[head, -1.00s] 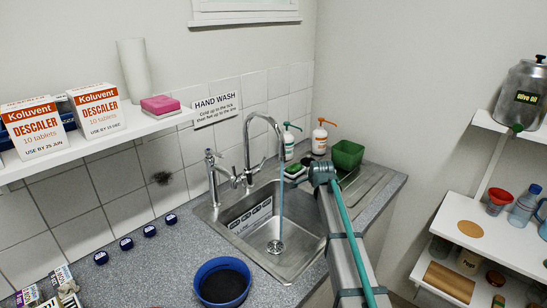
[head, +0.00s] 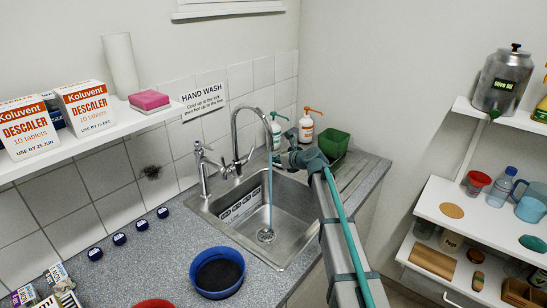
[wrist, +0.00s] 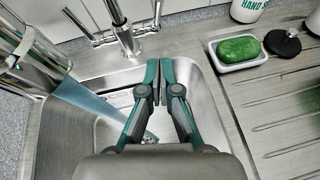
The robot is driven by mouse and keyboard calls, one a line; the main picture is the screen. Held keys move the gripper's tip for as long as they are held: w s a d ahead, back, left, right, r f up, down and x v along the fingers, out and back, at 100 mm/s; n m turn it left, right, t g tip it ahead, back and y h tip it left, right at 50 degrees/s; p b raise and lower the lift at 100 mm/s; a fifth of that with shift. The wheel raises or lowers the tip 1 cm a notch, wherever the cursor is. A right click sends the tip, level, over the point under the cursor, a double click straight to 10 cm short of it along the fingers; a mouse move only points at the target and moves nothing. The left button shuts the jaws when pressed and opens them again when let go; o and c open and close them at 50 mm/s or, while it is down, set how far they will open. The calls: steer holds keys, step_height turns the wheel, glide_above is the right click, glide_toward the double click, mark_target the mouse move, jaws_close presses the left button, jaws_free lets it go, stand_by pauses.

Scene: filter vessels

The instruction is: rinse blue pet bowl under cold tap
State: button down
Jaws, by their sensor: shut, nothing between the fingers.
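The blue pet bowl (head: 217,290) stands upright on the grey counter in front of the sink; its inside looks dark. The tall chrome tap (head: 236,130) runs a blue-tinted stream (head: 269,200) into the steel sink (head: 290,222). In the wrist view the stream (wrist: 90,98) falls left of my gripper (wrist: 158,62). My gripper is shut and empty, over the back of the sink, with the tap's base and levers (wrist: 128,42) just beyond its tips. In the head view my gripper (head: 278,158) is small and partly hidden beside the spout. The bowl is outside the wrist view.
A second, shorter chrome tap (head: 200,170) stands left of the main one. Soap bottles (head: 306,127), a green tub (head: 334,145) and green soap (wrist: 239,49) are at the sink's right. Dark blue caps (head: 120,239) line the counter. A red rim (head: 153,303) shows at the front.

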mark_target(253, 148)
steer(key=w+a+f+p, duration=0.1)
steer(key=w+a+p, duration=0.2)
steer(key=w+a, duration=0.4)
steer(key=shift+w+a+f+p, duration=0.25)
steer(key=shift+w+f+p, duration=0.05)
steer(key=shift+w+p, duration=0.1)
steer(key=shift+w+a+r+p, duration=0.5)
steer(key=shift+w+a, duration=0.05)
steer(key=shift+a, duration=0.1)
steer(key=shift+s+d, duration=0.15)
